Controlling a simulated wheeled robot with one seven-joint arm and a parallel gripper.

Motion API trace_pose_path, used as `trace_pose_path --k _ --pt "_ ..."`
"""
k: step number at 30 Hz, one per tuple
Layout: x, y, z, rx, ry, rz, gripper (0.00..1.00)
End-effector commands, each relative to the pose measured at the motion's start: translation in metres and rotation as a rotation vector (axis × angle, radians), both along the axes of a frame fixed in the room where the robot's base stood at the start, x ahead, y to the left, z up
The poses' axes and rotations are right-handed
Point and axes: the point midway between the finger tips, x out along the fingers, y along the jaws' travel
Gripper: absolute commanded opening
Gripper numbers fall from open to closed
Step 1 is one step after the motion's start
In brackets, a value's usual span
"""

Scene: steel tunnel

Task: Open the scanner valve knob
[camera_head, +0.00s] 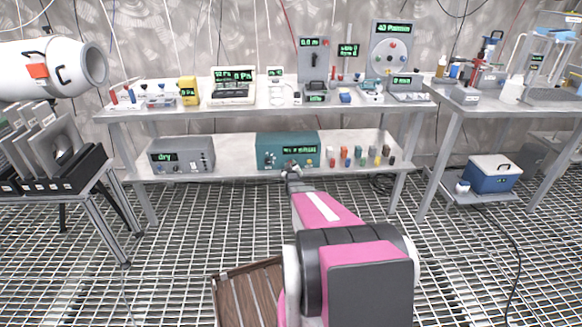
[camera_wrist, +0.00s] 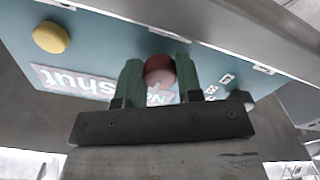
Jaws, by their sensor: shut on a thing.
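The scanner is a teal box (camera_head: 265,145) on the lower shelf, with a lit display on its front. In the wrist view its teal panel (camera_wrist: 110,45) is upside down and its display (camera_wrist: 90,84) reads "shut". A round reddish knob (camera_wrist: 160,69) sits on this panel beside the display. My gripper (camera_wrist: 158,78) has its two dark green fingers on either side of the knob and is shut on it. In the head view my gripper (camera_head: 290,166) is at the lower front of the teal box and hides the knob there.
A yellow knob (camera_wrist: 51,37) is on the same panel, apart from my fingers. Several small coloured items (camera_head: 360,154) stand right of the box on the shelf. A grey box reading "dry" (camera_head: 183,156) is at the left. The upper shelf (camera_head: 150,107) runs above.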

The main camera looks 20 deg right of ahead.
Motion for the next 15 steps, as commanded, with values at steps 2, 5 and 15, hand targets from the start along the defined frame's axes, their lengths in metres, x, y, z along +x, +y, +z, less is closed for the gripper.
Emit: trace_pose_path --k 2,5,15 --pt "-0.0001 0.0003 -0.0002 0.042 -0.012 0.000 0.10" --pt "-0.0001 0.0004 -0.0002 0.115 -0.033 0.000 0.10" --pt "-0.0001 0.0009 -0.0004 0.420 -0.121 0.000 0.10"
